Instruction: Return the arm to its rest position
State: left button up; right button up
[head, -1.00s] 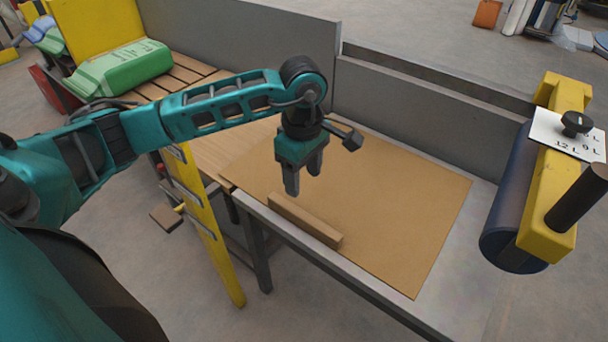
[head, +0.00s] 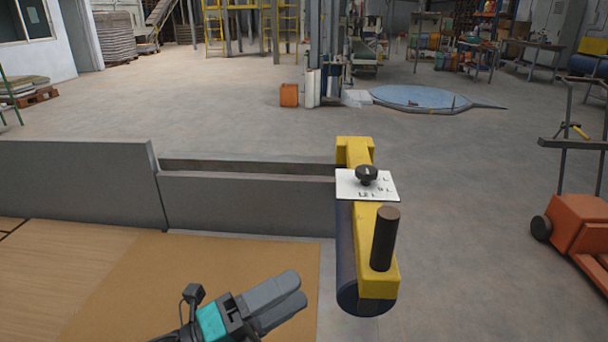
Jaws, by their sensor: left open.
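My left gripper (head: 290,294) shows at the bottom of the head view, over the tan board (head: 190,270) on the bench. Its two dark grey fingers point up and to the right in the picture, with a gap between them and nothing held. The rest of my left arm is below the picture edge. My right gripper is not in view.
Right of the gripper stands a yellow bracket (head: 377,290) with a dark roller, a dark handle (head: 385,238) and a white card (head: 352,185). A grey wall (head: 250,203) runs behind the board. An orange cart (head: 580,225) stands at far right. Open floor lies beyond.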

pick_arm(q)
jog(key=w+a+f+n+t+y, duration=0.1)
jog(key=a+f+n+t+y, duration=0.25)
jog(key=n, duration=0.45)
jog(key=w+a+f+n+t+y, duration=0.1)
jog(key=a+f+n+t+y, duration=0.15)
jog(key=n+t+y, duration=0.4)
jog(key=s+a+f+n+g+y, duration=0.3)
jog(key=s+f+n+g, duration=0.1)
jog(key=f+n, duration=0.4)
jog(key=s+a+f+n+g+y, duration=0.2)
jog(key=s+a+f+n+g, duration=0.1)
jog(key=s+f+n+g, duration=0.3)
notch_tip(320, 180, up, 6)
jog(key=a+n+t+y+p, duration=0.1)
jog(key=a+p, duration=0.2)
jog(key=p, duration=0.9)
jog(key=shift+s+r+n+y, duration=0.15)
jog(key=shift+s+n+y, duration=0.1)
jog(key=shift+n+y, duration=0.1)
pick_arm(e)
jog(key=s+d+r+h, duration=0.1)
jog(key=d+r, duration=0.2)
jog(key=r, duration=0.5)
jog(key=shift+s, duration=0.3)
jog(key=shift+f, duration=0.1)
